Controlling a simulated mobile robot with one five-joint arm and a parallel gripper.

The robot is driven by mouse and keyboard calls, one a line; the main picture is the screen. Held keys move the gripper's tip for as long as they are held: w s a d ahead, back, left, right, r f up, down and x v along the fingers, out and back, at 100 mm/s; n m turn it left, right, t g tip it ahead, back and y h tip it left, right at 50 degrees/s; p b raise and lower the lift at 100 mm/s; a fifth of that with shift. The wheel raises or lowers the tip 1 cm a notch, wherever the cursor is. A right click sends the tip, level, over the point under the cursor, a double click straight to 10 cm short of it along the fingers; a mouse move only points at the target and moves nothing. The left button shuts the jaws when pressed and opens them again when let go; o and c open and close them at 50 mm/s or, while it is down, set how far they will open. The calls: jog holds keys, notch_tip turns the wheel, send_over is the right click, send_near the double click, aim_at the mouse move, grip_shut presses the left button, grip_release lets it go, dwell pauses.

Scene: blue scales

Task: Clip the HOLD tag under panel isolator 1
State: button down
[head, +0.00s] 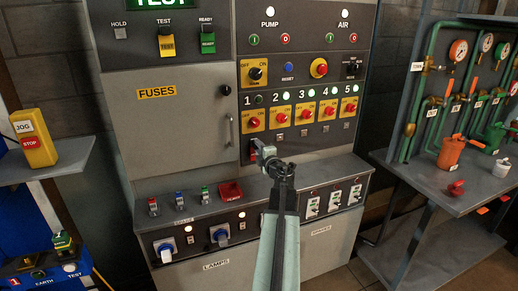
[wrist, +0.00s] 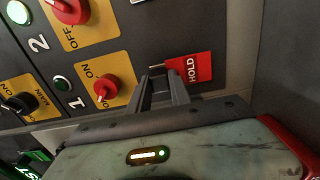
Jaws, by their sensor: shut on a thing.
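The red HOLD tag (wrist: 189,68) is at the tips of my gripper (wrist: 160,75) in the wrist view, with its white lettering showing. My gripper is shut on its near edge. Panel isolator 1 has a red knob on a yellow plate (wrist: 104,88), beside the tag in the wrist view. In the head view, isolator 1 (head: 254,122) is just above my gripper (head: 256,149), and a sliver of red shows at the fingertips. I cannot tell whether the tag touches the panel. The clip under isolator 1 is hidden.
Isolators 2 to 5 (head: 306,112) run to the right, with small grey clips (head: 304,133) below them. A sloped console (head: 210,205) with switches juts out below my gripper. The HOLD holder (head: 120,33) at upper left is empty. A pipe bench (head: 450,185) stands right.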

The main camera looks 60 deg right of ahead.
jog(key=shift+w+d, duration=0.25)
jog(key=shift+w, duration=0.1)
jog(key=c, duration=1.1)
grip_release()
jog(key=v, duration=0.7)
jog(key=shift+s+a, duration=0.25)
jog(key=shift+s, duration=0.05)
